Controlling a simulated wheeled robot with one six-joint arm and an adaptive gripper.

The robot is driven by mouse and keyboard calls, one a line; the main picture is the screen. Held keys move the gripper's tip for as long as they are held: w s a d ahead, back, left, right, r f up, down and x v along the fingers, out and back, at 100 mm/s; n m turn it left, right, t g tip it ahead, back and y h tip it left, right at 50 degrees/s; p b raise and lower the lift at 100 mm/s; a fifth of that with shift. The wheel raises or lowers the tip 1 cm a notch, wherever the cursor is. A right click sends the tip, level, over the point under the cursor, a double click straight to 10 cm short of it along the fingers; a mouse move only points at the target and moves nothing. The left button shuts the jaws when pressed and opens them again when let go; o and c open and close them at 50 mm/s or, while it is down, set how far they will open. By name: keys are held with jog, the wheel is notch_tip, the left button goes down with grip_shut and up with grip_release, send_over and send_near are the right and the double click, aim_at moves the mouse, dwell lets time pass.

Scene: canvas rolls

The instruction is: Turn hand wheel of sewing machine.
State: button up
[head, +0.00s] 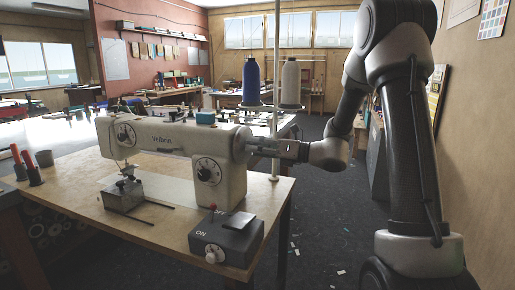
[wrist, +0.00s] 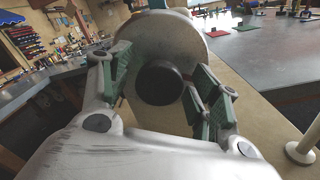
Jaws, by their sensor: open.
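The white sewing machine (head: 165,148) stands on a wooden table. Its hand wheel (head: 241,143) is at the right end, partly hidden by my gripper (head: 276,145) in the head view. In the wrist view the hand wheel (wrist: 183,50) is a pale disc with a dark round hub (wrist: 160,82). My gripper (wrist: 160,88) is open, with green-padded fingers on either side of the hub. I cannot tell whether the fingers touch the wheel.
A dark control box (head: 227,236) marked ON sits at the table's front. Thread cones, blue (head: 251,82) and white (head: 290,83), stand behind the wheel near a thin pole (head: 276,60). Red-handled tools (head: 32,168) and a grey cup (head: 44,158) are at the left.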

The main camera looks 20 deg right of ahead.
jog(key=v, duration=1.2)
jog(key=w+a+n, duration=0.2)
jog(key=a, duration=0.1)
jog(key=w+a+n, duration=0.2)
jog(key=a, duration=0.1)
jog(key=w+a+n, duration=0.2)
jog(key=w+a, duration=0.1)
jog(key=shift+a+f, duration=0.15)
jog(key=shift+a, duration=0.25)
